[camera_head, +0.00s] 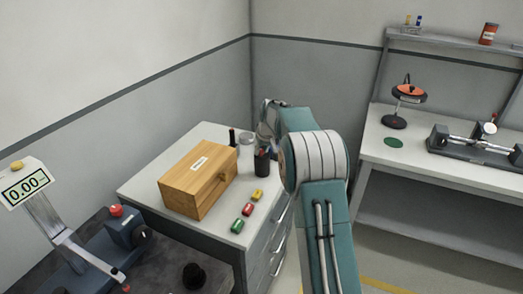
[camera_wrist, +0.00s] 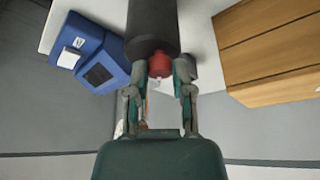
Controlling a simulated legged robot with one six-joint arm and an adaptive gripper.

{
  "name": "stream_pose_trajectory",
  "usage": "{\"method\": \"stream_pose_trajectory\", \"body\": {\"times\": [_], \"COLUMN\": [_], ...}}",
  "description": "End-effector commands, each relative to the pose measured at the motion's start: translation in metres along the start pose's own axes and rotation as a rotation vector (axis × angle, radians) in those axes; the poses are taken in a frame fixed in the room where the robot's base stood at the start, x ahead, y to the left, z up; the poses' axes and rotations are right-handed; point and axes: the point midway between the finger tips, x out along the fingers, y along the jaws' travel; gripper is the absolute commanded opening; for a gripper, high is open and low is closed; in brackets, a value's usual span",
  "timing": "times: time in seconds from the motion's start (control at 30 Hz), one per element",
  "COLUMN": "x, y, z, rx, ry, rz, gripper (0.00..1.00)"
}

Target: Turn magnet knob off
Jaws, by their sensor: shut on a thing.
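In the wrist view, my gripper (camera_wrist: 159,70) is shut on a small red knob-like piece (camera_wrist: 158,63). This piece sits at the end of a dark cylinder (camera_wrist: 152,25), with one finger against each side. I cannot tell from its shape whether it is the magnet knob. In the head view, my teal arm reaches over the right rear of the cabinet and hides the gripper and what it holds. A red knob (camera_head: 116,210) also shows on the blue device at the lower left.
A blue box (camera_wrist: 90,55) is left of the fingers. A workbench (camera_head: 455,178) stands right; floor lies between.

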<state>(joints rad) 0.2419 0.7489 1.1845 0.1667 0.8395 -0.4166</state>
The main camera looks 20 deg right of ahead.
Motion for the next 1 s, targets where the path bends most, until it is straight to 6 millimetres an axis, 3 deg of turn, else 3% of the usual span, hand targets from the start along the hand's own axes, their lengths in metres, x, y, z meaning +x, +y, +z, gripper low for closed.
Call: {"method": "stream_pose_trajectory", "body": {"times": [0.2, 0.23, 0.3, 0.73, 0.87, 1.0], "x": [0.004, 0.004, 0.003, -0.004, -0.021, -0.050], "y": [-0.001, -0.001, -0.001, 0.000, 0.000, 0.001], "z": [0.003, 0.003, 0.003, 0.001, 0.000, 0.000], "rx": [0.001, 0.001, 0.002, 0.002, 0.002, 0.002], "ry": [-0.008, -0.008, -0.008, -0.001, 0.000, 0.001], "rz": [-0.002, -0.002, -0.002, 0.000, 0.001, 0.001], "gripper": [0.00, 0.34, 0.65, 0.65, 0.65, 0.65]}}
